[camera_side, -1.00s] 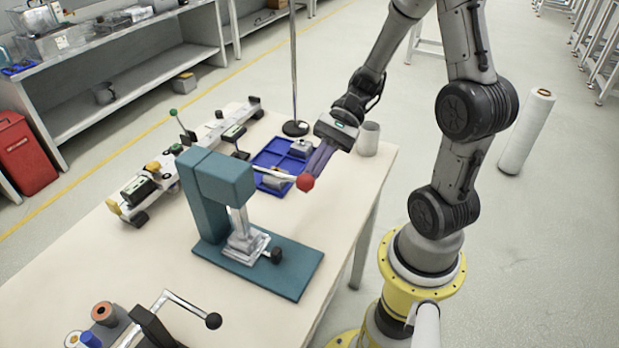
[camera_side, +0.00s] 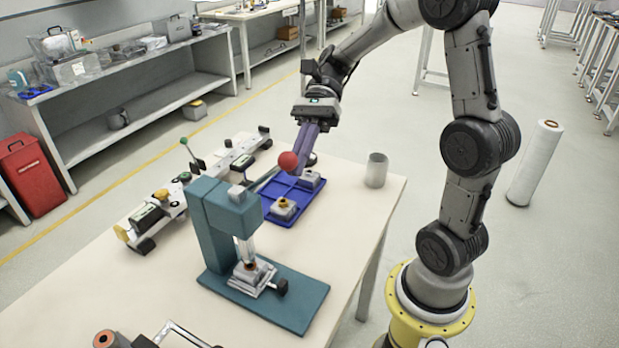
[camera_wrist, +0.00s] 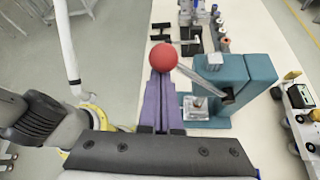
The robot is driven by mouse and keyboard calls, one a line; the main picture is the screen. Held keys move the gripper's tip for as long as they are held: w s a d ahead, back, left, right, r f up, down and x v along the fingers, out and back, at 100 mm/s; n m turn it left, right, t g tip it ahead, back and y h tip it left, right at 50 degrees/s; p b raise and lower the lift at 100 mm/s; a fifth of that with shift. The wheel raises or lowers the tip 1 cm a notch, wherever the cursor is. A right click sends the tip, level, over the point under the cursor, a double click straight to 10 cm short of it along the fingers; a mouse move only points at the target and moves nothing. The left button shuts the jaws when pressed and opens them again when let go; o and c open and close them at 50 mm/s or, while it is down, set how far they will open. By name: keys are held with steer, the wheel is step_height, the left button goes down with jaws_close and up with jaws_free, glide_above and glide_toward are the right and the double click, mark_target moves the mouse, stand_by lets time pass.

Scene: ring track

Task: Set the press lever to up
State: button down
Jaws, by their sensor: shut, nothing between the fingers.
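The teal press (camera_side: 220,212) stands on the table, and it also shows in the wrist view (camera_wrist: 250,82). Its lever (camera_side: 262,181) slopes upward from the press head to a red ball knob (camera_side: 288,161). In the wrist view the knob (camera_wrist: 162,57) is just ahead of my fingertips. My gripper (camera_side: 302,173), with purple fingers, is shut and points down beside the knob, touching or nearly so; I cannot tell which. The press ram (camera_side: 244,250) is over a small metal fixture (camera_side: 252,275) with an orange-brown piece in it.
A blue tray (camera_side: 304,200) with metal parts lies behind the lever. A grey cup (camera_side: 376,170) stands to its right. A long fixture rail (camera_side: 185,187) runs behind the press. Another lever device (camera_side: 180,335) is at the front left. The right front tabletop is bare.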

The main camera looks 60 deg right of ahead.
steer(key=w+r, duration=0.5)
steer(key=w, duration=0.8)
steer(key=shift+r, duration=0.15)
stand_by(0.3)
